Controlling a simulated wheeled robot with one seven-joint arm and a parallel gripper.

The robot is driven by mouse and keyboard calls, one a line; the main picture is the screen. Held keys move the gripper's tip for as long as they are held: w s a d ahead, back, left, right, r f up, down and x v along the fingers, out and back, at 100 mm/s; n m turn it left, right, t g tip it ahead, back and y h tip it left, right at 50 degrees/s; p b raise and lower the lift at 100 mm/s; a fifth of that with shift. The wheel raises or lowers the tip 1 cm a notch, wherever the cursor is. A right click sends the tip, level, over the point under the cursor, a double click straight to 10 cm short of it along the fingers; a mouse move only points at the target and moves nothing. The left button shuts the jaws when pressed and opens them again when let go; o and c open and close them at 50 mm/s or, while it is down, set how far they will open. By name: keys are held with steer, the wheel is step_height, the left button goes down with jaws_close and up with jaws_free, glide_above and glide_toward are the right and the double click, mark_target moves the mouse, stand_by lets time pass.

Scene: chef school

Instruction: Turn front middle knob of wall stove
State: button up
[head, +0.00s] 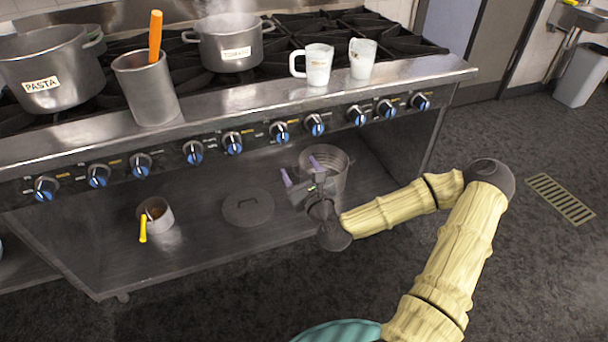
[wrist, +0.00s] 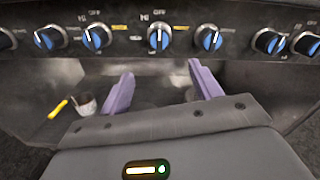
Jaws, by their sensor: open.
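The wall stove (head: 240,105) has a row of several dark knobs with blue faces along its front panel. A knob (head: 279,131) near the middle of the row sits just above my gripper. In the wrist view a knob (wrist: 159,38) is centred above the fingers, with other knobs to both sides. My gripper (head: 300,170) is open and empty, its two purple fingers (wrist: 160,78) pointing toward the stove below the knob row. The fingers appear apart from every knob.
Pots, a steel container (head: 148,92) and two white mugs (head: 319,66) stand on top. The shelf below holds a small saucepan (head: 158,216), a lid (head: 248,207) and a metal pot (head: 335,180) behind my gripper. Floor at right is clear.

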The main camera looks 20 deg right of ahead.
steer(key=shift+s+d+p, duration=0.1)
steer(key=shift+s+p, duration=0.6)
steer(key=shift+s, duration=0.45)
